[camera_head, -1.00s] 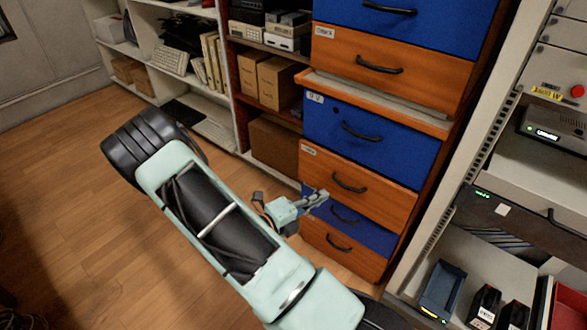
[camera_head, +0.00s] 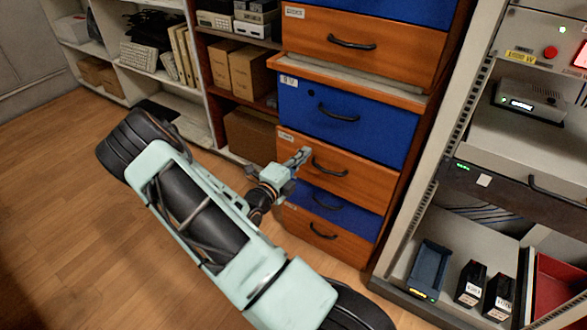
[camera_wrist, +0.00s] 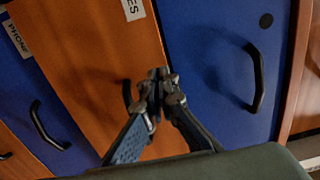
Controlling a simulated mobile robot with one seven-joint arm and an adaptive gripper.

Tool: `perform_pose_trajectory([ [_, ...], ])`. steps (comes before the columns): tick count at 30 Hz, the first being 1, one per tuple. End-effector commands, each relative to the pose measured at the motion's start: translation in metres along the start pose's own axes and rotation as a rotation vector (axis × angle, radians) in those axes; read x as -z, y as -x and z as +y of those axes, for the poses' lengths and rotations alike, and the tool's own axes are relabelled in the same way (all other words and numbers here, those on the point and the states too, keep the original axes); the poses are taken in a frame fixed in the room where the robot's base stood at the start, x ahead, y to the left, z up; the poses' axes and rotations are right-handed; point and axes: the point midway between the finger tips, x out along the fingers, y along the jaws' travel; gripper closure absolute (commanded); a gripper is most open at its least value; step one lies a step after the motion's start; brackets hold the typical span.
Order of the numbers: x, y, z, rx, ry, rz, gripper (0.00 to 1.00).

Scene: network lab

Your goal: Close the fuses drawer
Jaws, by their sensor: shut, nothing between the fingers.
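An orange drawer (camera_head: 345,172) with a dark curved handle sits in the lower part of the cabinet. In the wrist view this orange drawer front (camera_wrist: 85,60) carries a white label ending in "ES"; the rest is cut off, so I cannot confirm it reads fuses. My gripper (camera_head: 304,154) is in front of it, just left of the handle. In the wrist view my gripper (camera_wrist: 158,76) is shut and empty, its tips before the orange front beside the partly hidden handle. I cannot tell whether the tips touch it, or how far it sticks out.
Above is a blue drawer (camera_head: 370,128) with a light wooden ledge over it. Below are a smaller-looking blue drawer (camera_head: 350,212) and another orange drawer (camera_head: 345,242). A equipment rack (camera_head: 455,120) stands at right, shelves (camera_head: 190,125) at left. Wooden floor (camera_head: 60,230) is open at left.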

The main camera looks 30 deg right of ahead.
Motion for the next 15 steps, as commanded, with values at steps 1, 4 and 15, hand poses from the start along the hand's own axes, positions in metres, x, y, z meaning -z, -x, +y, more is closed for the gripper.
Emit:
perform_pose_trajectory([
  [1,0.000,-0.007,0.002,0.001,-0.001,0.001,1.00],
  [4,0.000,-0.016,0.002,-0.001,-0.002,0.001,1.00],
  [15,0.000,-0.023,0.000,-0.001,0.000,0.000,1.00],
])
